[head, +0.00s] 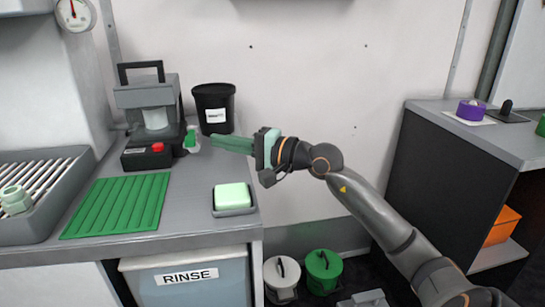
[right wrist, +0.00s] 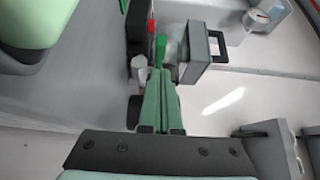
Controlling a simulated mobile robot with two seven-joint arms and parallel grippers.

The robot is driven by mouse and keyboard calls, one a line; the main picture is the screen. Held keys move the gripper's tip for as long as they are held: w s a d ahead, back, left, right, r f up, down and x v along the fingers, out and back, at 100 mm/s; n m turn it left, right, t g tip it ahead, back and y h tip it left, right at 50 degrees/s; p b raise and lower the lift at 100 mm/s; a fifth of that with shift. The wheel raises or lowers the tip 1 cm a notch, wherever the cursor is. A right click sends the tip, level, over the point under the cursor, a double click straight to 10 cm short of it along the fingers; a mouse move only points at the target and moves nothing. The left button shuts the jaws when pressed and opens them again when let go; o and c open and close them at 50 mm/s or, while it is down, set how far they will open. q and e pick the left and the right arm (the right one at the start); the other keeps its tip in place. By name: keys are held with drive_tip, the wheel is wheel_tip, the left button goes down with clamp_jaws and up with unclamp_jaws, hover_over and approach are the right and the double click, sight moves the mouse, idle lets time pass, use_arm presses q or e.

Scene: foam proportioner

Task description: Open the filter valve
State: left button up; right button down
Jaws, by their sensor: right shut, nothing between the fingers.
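The grey machine (head: 150,100) with a black top handle stands at the back of the left counter. A small green lever (head: 190,139), which looks like the filter valve, sits on its right side above a pale fitting. The lever also shows in the right wrist view (right wrist: 167,46), just beyond my fingertips. My right gripper (head: 214,139) is shut and empty, its green fingers pointing left at the lever. In the head view a small gap shows between fingertips and fitting; contact is hard to judge in the wrist view (right wrist: 160,74). My left gripper is out of view.
A black tub (head: 214,108) stands behind my right fingers. A red switch (head: 157,147) is on the machine's base. A green ribbed mat (head: 117,204) and a pale green block (head: 232,195) in a tray lie in front. A dark cabinet (head: 435,165) stands right.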

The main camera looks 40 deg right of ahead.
drive_tip(key=shift+s+d+f, duration=0.15)
drive_tip(key=shift+s+d, duration=0.7)
drive_tip(key=shift+s, duration=0.2)
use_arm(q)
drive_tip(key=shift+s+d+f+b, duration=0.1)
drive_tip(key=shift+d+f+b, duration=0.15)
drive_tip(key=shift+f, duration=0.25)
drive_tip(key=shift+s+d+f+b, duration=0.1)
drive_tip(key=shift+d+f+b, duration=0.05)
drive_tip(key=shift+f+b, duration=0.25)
use_arm(e)
drive_tip(key=a+v, duration=0.1)
drive_tip(key=v, duration=0.7)
drive_tip(key=shift+s+a, duration=0.35)
drive_tip(key=shift+s, duration=0.05)
